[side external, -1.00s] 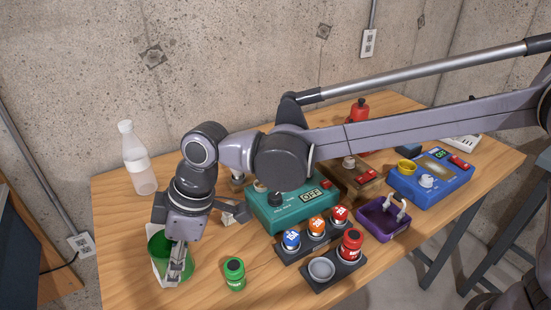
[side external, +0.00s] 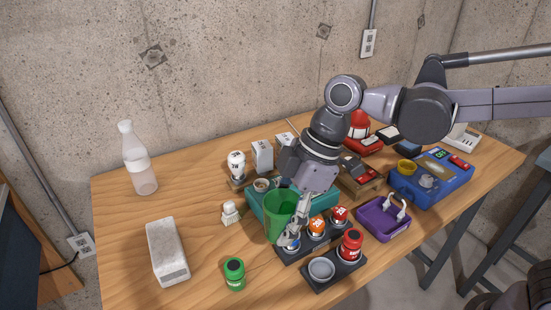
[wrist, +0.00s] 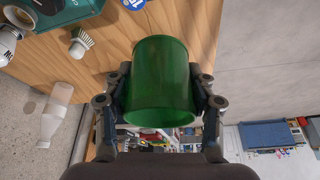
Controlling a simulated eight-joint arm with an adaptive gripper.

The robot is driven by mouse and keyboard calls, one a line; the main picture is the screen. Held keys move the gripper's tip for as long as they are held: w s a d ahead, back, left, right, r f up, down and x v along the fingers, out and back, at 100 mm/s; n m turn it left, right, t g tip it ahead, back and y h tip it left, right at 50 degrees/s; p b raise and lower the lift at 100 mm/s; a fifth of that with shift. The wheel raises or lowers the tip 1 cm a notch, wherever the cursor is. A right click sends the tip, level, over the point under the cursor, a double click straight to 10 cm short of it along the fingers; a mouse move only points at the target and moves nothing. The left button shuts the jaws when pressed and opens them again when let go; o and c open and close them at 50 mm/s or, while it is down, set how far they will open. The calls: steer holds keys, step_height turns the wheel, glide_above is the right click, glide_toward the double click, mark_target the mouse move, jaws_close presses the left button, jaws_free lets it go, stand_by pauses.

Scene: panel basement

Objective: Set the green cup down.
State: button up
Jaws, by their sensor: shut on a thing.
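The green cup (side external: 279,218) is a translucent, roughly upright tumbler in front of the teal box in the side view. My gripper (side external: 299,228) is shut on it, with the fingers at its right side in that view. In the wrist view the cup (wrist: 160,85) sits between the two fingers of my gripper (wrist: 160,92), one on each side. The side view does not make clear whether its base is clear of the table.
The wooden table (side external: 205,240) has bare room at front left, around a white block (side external: 168,251) and a green-capped jar (side external: 234,274). A teal box (side external: 322,200), a dark bottle holder (side external: 319,243) and a purple tray (side external: 383,219) crowd the right. A clear bottle (side external: 139,160) stands back left.

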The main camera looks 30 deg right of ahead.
steer(key=s+d+f, duration=0.1)
steer(key=s+d, duration=0.4)
steer(key=d, duration=0.1)
steer(key=shift+s+f, duration=0.15)
steer(key=shift+f, duration=4.05)
steer(key=o, duration=1)
steer(key=shift+f, duration=0.1)
steer(key=shift+c, duration=0.2)
